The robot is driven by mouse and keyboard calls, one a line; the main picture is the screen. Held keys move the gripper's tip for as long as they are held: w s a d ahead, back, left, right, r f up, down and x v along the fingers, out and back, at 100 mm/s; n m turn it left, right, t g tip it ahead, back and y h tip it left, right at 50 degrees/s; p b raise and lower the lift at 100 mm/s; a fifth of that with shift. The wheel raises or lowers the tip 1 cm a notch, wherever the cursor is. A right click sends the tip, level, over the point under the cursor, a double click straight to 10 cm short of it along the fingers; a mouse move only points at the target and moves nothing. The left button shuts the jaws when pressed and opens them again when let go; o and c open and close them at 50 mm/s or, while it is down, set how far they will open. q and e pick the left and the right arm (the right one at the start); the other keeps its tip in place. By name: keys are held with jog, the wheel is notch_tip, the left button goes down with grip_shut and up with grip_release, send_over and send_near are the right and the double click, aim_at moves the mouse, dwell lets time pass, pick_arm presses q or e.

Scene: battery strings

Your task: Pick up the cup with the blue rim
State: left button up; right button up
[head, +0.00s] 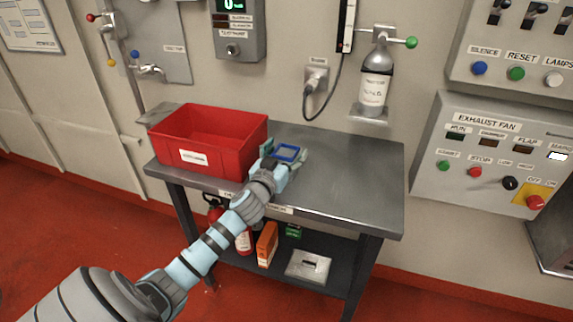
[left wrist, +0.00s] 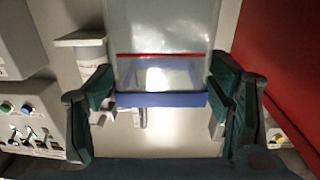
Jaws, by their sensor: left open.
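The cup with the blue rim (head: 287,152) is on the grey metal table (head: 350,180), just right of the red crate. My left gripper (head: 284,158) reaches it from the front, with one finger on each side of the cup. In the left wrist view, which looks upside down, the cup's blue rim (left wrist: 162,99) spans between the open dark green fingers (left wrist: 160,108). A narrow gap seems to remain at the fingers; contact is hard to tell. The cup's lower body is mostly hidden in the head view. My right gripper is out of view.
The red crate (head: 194,158) stands close on the left of my left gripper; it also shows in the left wrist view (left wrist: 290,60). A grey gas bottle (head: 376,85) is on the wall behind. The right half of the tabletop is clear.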

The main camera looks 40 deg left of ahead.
pick_arm(q)
jog(key=shift+w+f, duration=0.1)
jog(key=shift+w, duration=0.1)
jog(key=c, duration=1.1)
jog(key=shift+c, duration=0.2)
